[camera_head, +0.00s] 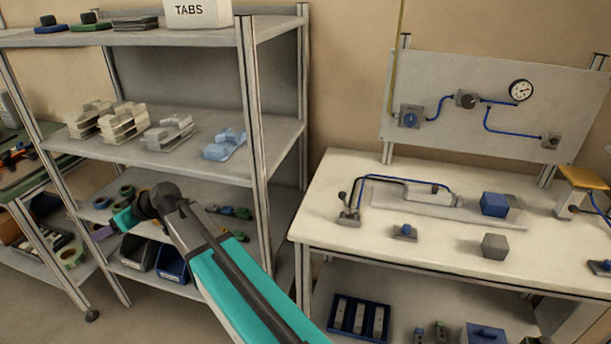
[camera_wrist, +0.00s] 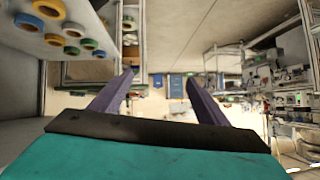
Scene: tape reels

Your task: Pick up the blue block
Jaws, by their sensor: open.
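The blue block (camera_head: 494,204) sits on a grey plate on the white workbench, right of centre in the head view. I cannot make it out with certainty in the wrist view. My gripper (camera_wrist: 160,80) shows in the wrist view as two purple fingers, spread apart with nothing between them. In the head view my arm reaches left, and the gripper end (camera_head: 103,232) is in front of the shelf unit, far left of the blue block and apart from it.
A grey block (camera_head: 495,246) stands in front of the blue block near the bench (camera_head: 335,213) edge. A small blue-topped part (camera_head: 405,232) and a blue-hosed fixture (camera_head: 349,215) are to the left. The shelf rack's post (camera_head: 252,110) stands beside my arm. Tape reels (camera_wrist: 55,40) show in the wrist view.

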